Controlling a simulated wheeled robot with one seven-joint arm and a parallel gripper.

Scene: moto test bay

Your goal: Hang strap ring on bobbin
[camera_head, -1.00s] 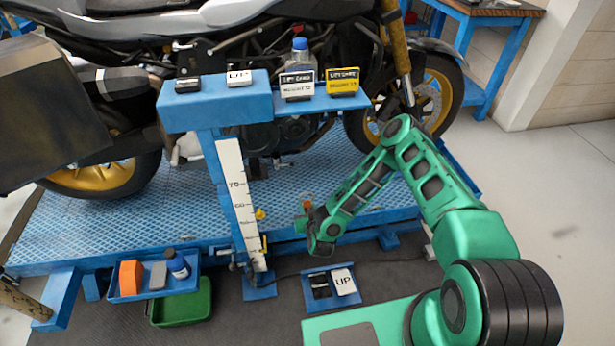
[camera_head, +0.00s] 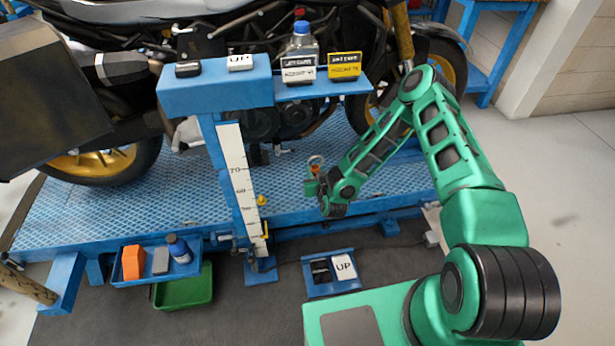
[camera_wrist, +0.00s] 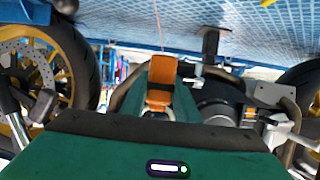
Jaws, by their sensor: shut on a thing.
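My gripper (camera_head: 314,181) is in front of the blue lift platform, right of the scale post. It is shut on an orange strap, which shows between the fingers in the wrist view (camera_wrist: 161,80). A small pale strap ring (camera_head: 316,160) stands at the top of the gripper in the head view, apart from the motorcycle. I cannot make out the bobbin for certain in either view.
A blue post with a white scale (camera_head: 236,180) stands left of my gripper, carrying a shelf (camera_head: 220,94) with a bottle (camera_head: 301,45) and labelled boxes. The motorcycle (camera_head: 110,35) is behind. A blue tray (camera_head: 150,273) and green bin (camera_head: 190,290) sit low left.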

